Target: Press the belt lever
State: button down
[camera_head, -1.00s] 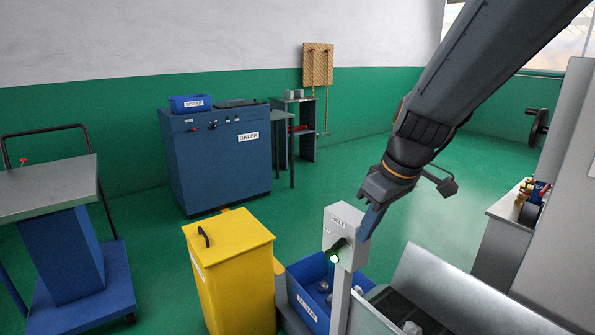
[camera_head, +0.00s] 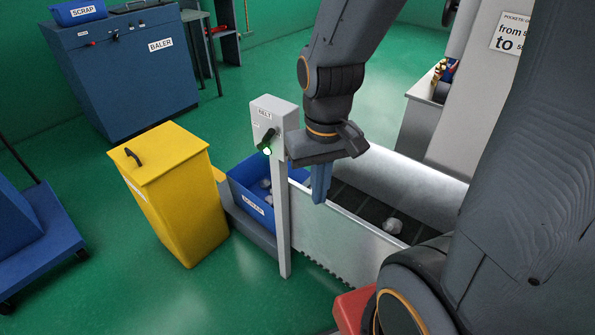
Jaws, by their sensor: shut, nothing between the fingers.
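The belt lever (camera_head: 267,138) is a black handle on the face of a grey box labelled BELT (camera_head: 275,112), on a thin grey post. A green light (camera_head: 267,151) glows just below the lever. My gripper (camera_head: 320,188) is shut and empty, with its blue fingers pointing down. In the picture it is to the right of the box and post, over the near side of the belt trough. It does not appear to touch the lever.
A blue scrap bin (camera_head: 252,202) stands behind the post. A yellow lidded bin (camera_head: 180,205) stands left, and a blue baler (camera_head: 130,75) behind. Green floor is open at front left.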

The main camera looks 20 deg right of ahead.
aim_at(265, 143)
jog(key=k, duration=1.25)
jog(key=u, duration=0.25)
jog(key=i, duration=0.75)
jog(key=z, duration=0.2)
